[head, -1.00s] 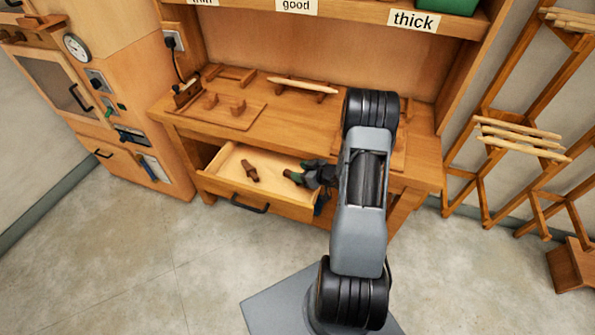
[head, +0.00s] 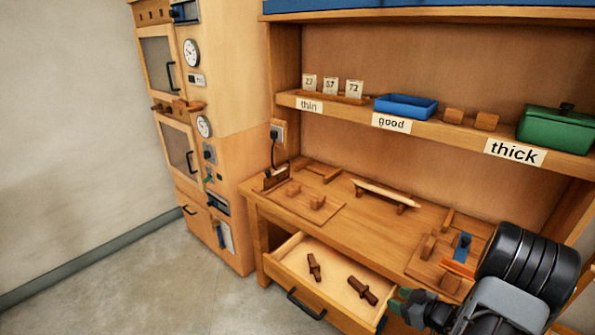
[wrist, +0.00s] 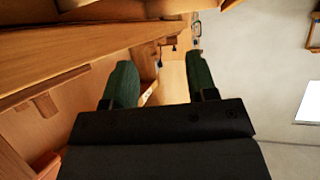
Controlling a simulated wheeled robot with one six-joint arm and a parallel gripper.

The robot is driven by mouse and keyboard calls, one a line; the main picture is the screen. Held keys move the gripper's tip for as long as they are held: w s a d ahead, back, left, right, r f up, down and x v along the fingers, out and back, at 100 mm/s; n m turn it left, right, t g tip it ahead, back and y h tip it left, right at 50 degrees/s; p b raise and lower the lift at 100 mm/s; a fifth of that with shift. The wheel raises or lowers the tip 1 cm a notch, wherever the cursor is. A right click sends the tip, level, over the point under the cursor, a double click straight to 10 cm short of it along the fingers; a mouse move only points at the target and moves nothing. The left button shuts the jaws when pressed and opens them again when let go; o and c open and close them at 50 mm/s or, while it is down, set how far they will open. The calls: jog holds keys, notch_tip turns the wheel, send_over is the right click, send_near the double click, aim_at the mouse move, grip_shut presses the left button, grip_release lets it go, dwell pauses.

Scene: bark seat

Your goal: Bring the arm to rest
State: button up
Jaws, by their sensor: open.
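My gripper (head: 399,301) is at the lower right of the head view, just beyond the right front corner of the open drawer. Its green fingertips are apart and nothing is between them. My arm rises over the right end of the bench in the head view. The open drawer (head: 290,262) holds two dark brown wooden pieces, one at the left (head: 314,267) and one at the right (head: 362,291), lying apart.
The workbench (head: 350,222) carries wooden jigs and a pale stick (head: 385,192) on a rest. Above it a shelf holds a blue tray (head: 406,107) and a green box (head: 556,129). A wooden cabinet (head: 235,100) stands left. Floor (head: 130,285) at lower left is clear.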

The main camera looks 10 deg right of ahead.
jog(key=s+d+f+m+g+h, duration=0.4)
jog(key=d+m+g+h, duration=0.1)
jog(key=d+h, duration=0.3)
jog(key=s+a+r+g+y, duration=0.1)
jog(key=s+a+r, duration=0.1)
jog(key=a+r, duration=1)
jog(key=s+a+r+g+y, duration=0.1)
jog(key=s+a+r, duration=0.2)
jog(key=a+r, duration=0.9)
jog(key=a, duration=0.4)
jog(key=shift+s+r+m+g+p, duration=0.3)
jog(key=shift+s+r+p, duration=0.05)
jog(key=shift+r, duration=0.05)
